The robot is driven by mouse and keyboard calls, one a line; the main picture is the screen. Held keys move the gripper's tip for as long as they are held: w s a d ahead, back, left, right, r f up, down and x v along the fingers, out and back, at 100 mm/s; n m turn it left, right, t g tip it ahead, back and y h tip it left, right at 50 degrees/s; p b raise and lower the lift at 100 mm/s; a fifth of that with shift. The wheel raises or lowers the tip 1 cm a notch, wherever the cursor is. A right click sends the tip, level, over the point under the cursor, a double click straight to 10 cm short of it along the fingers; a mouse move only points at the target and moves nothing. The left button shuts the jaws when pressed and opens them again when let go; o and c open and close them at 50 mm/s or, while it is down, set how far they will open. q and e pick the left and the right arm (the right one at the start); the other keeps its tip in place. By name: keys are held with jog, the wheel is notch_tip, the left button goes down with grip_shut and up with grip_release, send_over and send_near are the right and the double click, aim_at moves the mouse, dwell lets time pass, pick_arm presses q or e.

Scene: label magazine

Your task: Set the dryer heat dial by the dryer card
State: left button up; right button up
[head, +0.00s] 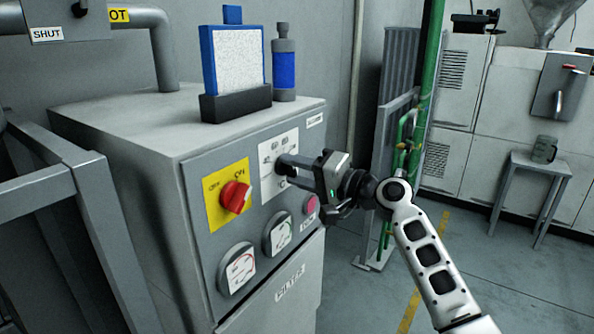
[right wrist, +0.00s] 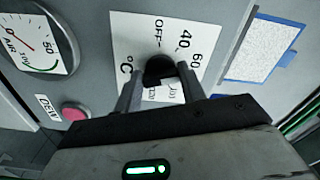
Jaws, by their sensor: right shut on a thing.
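The dryer heat dial is a black knob (right wrist: 158,68) on a white scale plate (right wrist: 125,28), marked OFF, 40, 60 and °C in the right wrist view. The same plate (head: 266,152) shows in the head view on the grey dryer's front (head: 195,175), partly covered by my gripper. My right gripper (head: 287,164) is at the dial, with its two fingers (right wrist: 160,80) shut on either side of the knob. The fingers hide the lower scale marks, and I cannot tell where the dial points. I see no card that I can identify as the dryer card. My left gripper is not in view.
A red switch (head: 235,196) on a yellow plate, two gauges (head: 238,268) (head: 278,233) and a pink button (head: 311,205) sit near the dial. A blue-framed speckled panel (head: 238,58) and a blue bottle (head: 284,70) stand on top. A grey frame (head: 60,185) stands left.

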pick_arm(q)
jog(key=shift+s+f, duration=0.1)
pick_arm(e)
jog(key=o, duration=1)
jog(key=shift+d, duration=0.1)
pick_arm(q)
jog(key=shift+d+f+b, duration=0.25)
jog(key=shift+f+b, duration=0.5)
jog(key=shift+b, duration=0.9)
pick_arm(e)
jog(key=shift+v, duration=7.9)
